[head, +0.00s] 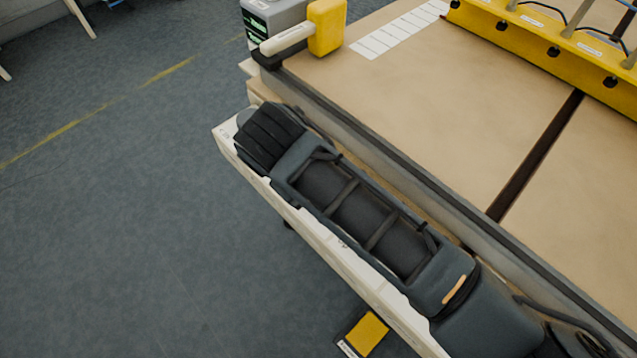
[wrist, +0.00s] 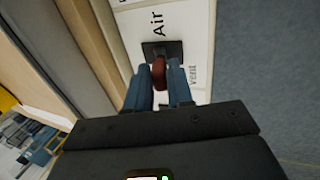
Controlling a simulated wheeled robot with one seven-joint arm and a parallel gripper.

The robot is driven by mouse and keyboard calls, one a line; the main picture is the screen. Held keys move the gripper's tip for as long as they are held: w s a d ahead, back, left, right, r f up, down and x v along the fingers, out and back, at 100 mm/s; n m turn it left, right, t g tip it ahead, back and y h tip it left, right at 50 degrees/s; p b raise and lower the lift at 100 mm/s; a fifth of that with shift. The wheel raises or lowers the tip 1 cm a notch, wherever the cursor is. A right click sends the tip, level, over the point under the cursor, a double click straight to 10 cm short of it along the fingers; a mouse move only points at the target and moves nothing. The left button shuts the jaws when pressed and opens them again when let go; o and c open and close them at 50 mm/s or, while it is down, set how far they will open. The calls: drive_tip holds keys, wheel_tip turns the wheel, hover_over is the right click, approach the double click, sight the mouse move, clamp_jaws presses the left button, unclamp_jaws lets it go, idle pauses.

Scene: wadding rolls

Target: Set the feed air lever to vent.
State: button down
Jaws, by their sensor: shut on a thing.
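The feed air lever (wrist: 159,74) is a small red handle on a dark square base (wrist: 151,47). The base sits on a white panel (wrist: 196,25) printed "Air" above the lever and "Vent" to its right in the wrist view. My gripper (wrist: 160,69) has its two blue fingers on either side of the red handle and is shut on it. The fingers hide part of the handle, so I cannot tell exactly which way it points. In the head view my dark arm covers the lever and the fingertips.
A tan table (head: 420,85) with a grey edge runs alongside my arm. A yellow rail (head: 560,45) with cables lies across it. A yellow block (head: 326,27) and grey box (head: 270,14) stand at its corner. Open floor (head: 110,230) is at left.

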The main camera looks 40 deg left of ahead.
drive_tip(key=shift+f, duration=0.1)
drive_tip(key=c, duration=1.1)
unclamp_jaws()
drive_tip(key=shift+b+v, duration=0.3)
drive_tip(key=shift+v, duration=3.65)
